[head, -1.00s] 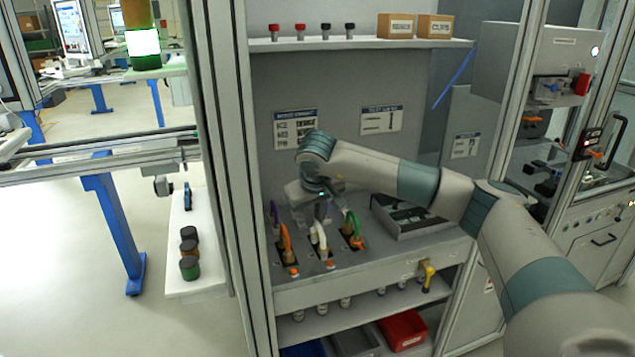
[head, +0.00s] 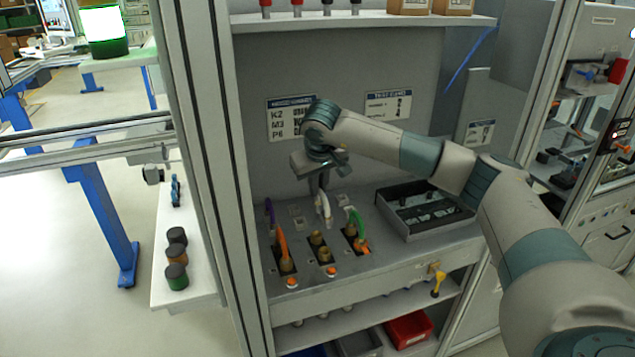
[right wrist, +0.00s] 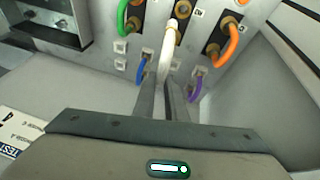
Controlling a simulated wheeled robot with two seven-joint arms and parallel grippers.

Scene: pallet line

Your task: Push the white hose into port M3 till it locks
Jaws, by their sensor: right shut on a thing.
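The white hose (head: 326,208) is held in my right gripper (head: 321,188), above and behind the middle port plate. In the right wrist view the white hose (right wrist: 168,48) stands between the closed fingers (right wrist: 163,98) of my right gripper, its end pointing to the panel. The middle port (head: 323,250), which I take for M3, shows bare brass fittings with no hose on them. In the head view the hose end is apart from it. One brass fitting (right wrist: 182,9) shows near the hose end in the wrist view. My left gripper is out of view.
An orange hose (head: 282,243) sits in the port to the left and a green hose (head: 357,222) in the port to the right, both close by. A dark tray (head: 425,210) lies right of the ports. A frame post (head: 205,180) stands at left.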

